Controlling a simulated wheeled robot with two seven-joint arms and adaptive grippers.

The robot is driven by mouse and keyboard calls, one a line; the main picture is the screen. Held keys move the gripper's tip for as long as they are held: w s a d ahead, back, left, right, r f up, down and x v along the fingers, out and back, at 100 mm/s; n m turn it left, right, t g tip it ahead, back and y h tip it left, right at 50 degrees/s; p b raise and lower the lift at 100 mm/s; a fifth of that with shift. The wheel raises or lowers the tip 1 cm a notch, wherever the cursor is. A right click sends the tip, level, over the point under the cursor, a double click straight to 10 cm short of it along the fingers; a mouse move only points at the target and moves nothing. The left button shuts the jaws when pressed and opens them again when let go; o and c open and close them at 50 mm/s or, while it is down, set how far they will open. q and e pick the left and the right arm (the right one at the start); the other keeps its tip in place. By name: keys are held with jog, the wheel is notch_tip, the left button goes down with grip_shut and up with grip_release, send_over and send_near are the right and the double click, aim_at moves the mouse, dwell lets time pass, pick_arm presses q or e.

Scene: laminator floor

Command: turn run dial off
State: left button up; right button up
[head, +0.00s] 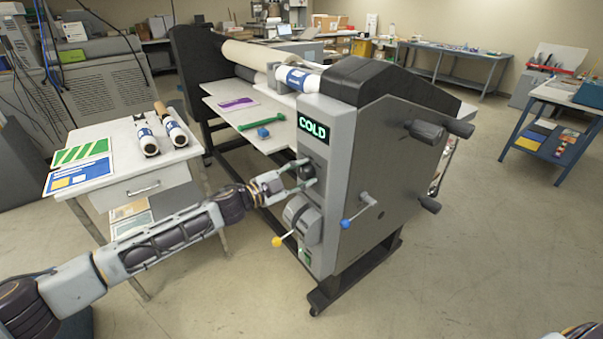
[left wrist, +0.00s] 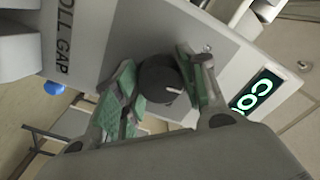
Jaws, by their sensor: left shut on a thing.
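The run dial (left wrist: 160,82) is a dark round knob with a pale pointer mark. It sits on the grey front panel of the laminator, below the lit green "COLD" display (head: 314,127). In the head view the dial (head: 306,171) shows between my left fingers. My left gripper (head: 303,175) reaches it from the left. In the left wrist view its green-padded fingers (left wrist: 158,85) stand on both sides of the dial and are shut on it. The panel end also carries the words "ROLL GAP" in the left wrist view. My right gripper is not seen.
Below the dial are a grey round housing (head: 301,216) and a yellow-knobbed lever (head: 277,241). A blue-knobbed lever (head: 346,223) sticks out on the side.

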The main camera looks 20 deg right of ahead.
pick_arm(q)
jog(key=shift+m, duration=0.8)
jog(key=o, duration=1)
jog(key=shift+v, duration=5.95)
